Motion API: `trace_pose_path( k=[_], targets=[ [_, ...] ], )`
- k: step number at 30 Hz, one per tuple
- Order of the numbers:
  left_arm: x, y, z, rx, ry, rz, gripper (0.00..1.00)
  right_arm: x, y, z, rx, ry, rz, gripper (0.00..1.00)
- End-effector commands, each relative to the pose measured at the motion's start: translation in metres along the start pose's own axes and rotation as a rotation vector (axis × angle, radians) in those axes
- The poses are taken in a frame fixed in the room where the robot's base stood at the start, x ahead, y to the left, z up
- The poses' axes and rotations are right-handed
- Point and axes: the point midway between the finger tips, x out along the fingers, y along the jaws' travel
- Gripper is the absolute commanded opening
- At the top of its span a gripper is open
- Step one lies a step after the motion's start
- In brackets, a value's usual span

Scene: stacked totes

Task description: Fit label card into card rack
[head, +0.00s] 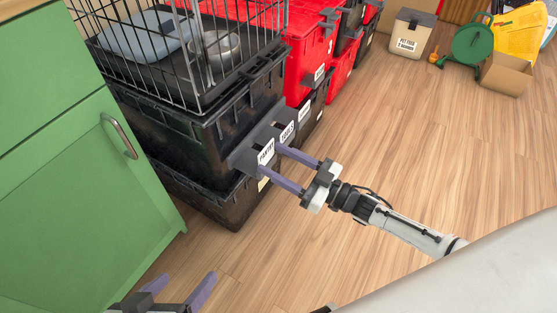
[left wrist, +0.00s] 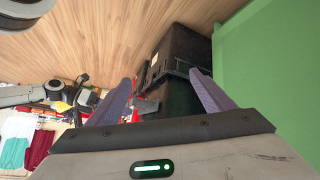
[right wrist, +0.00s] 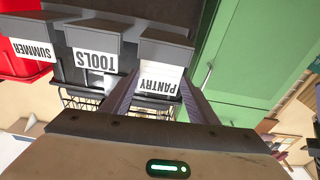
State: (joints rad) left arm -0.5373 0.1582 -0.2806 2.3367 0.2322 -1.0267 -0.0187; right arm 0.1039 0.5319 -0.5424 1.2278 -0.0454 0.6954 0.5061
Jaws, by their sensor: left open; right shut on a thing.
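A white label card reading PANTRY (head: 266,152) is between the purple fingers of my right gripper (head: 271,160), which is shut on it. In the right wrist view the PANTRY card (right wrist: 160,78) shows upside down between the fingertips, its edge against a grey card rack (right wrist: 165,46). How deep it sits in the rack is hidden. The rack is on the front of a black tote (head: 190,140). A TOOLS card (head: 288,132) sits in the neighbouring rack. My left gripper (head: 180,288) is open and empty, low beside the green cabinet.
A SUMMER card (right wrist: 33,50) is further along the row. A wire cage (head: 180,50) stands on the black totes. Red totes (head: 305,50) are behind. The green cabinet (head: 75,200) closes off the left. The wooden floor (head: 400,140) to the right is clear.

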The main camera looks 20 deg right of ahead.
Motion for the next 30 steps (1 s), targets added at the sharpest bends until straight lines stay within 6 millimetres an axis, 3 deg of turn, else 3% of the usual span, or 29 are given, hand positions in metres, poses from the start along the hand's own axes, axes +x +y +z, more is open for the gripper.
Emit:
trace_pose_path(
  k=[1, 23, 24, 27, 30],
  targets=[
    [0.007, -0.002, 0.009, -0.002, -0.012, -0.001, 0.75, 0.000, 0.000, 0.004, 0.000, 0.001, 0.000, 0.29],
    [0.022, -0.005, 0.023, 0.001, -0.011, 0.002, 0.75, -0.003, -0.001, 0.027, 0.000, 0.000, 0.000, 0.29],
    [0.021, -0.004, 0.023, 0.001, -0.011, 0.002, 0.75, -0.003, -0.001, 0.027, 0.000, -0.001, 0.000, 0.57],
    [0.021, -0.004, 0.023, 0.001, -0.011, 0.003, 0.75, -0.003, -0.002, 0.027, 0.000, -0.003, -0.001, 0.74],
    [0.021, -0.004, 0.023, 0.001, -0.011, 0.003, 0.75, -0.003, -0.003, 0.028, 0.000, -0.003, -0.002, 0.76]
  ],
)
